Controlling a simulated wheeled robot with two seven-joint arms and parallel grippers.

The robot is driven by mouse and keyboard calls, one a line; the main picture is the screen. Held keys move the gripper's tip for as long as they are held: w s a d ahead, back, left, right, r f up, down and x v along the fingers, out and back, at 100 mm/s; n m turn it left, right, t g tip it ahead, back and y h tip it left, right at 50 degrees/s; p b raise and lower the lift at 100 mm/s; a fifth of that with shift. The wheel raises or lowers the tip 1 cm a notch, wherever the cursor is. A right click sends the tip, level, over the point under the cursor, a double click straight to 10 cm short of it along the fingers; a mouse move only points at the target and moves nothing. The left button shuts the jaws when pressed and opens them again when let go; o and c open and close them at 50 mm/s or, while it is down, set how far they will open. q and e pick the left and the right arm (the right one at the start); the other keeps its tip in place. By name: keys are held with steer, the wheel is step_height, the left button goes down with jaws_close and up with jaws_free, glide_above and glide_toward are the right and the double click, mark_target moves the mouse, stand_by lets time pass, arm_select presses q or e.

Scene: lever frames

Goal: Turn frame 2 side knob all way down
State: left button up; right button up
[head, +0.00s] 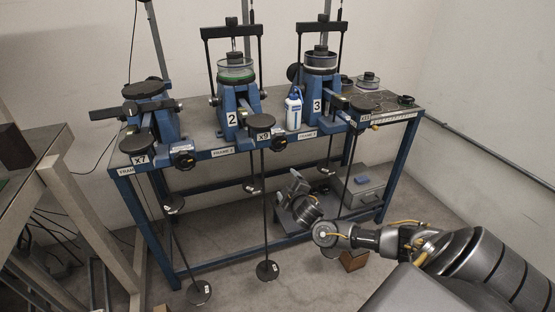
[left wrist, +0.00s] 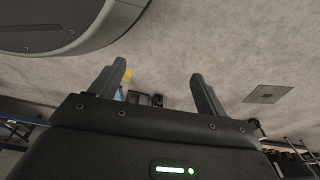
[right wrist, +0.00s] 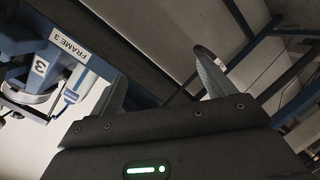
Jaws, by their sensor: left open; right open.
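Frame 2 (head: 231,118) is the middle blue lever frame on the bench, with a white "2" label and a green-ringed cell on top. A black knob (head: 278,142) sits at its lower right, by the bench's front edge. My right gripper (head: 296,182) is in front of the bench, below and apart from that knob. In the right wrist view its two fingers (right wrist: 160,70) are spread with nothing between them. My left gripper is outside the head view. In the left wrist view its fingers (left wrist: 157,70) are apart and empty above grey floor.
Frame 3 (head: 317,106) stands to the right and shows in the right wrist view (right wrist: 40,67). A blue-and-white bottle (head: 293,110) stands between frames 2 and 3. Hanging rods with round weights (head: 267,270) come down before the bench.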

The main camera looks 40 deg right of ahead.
mark_target(279, 145)
step_height(279, 145, up, 13)
steer(key=s+a+t+b, duration=0.1)
steer(key=t+b, duration=0.2)
steer(key=b, duration=0.1)
steer(key=x, duration=0.6)
steer(key=shift+r, duration=0.1)
steer(key=x, duration=0.3)
steer(key=shift+w+d+b, duration=0.1)
steer(key=shift+w+b, duration=0.2)
steer(key=shift+b, duration=0.1)
arm_select(q)
steer(key=w, duration=0.4)
steer(key=shift+d+r, duration=0.3)
steer(key=shift+r, duration=0.1)
arm_select(e)
steer(key=c, duration=1.2)
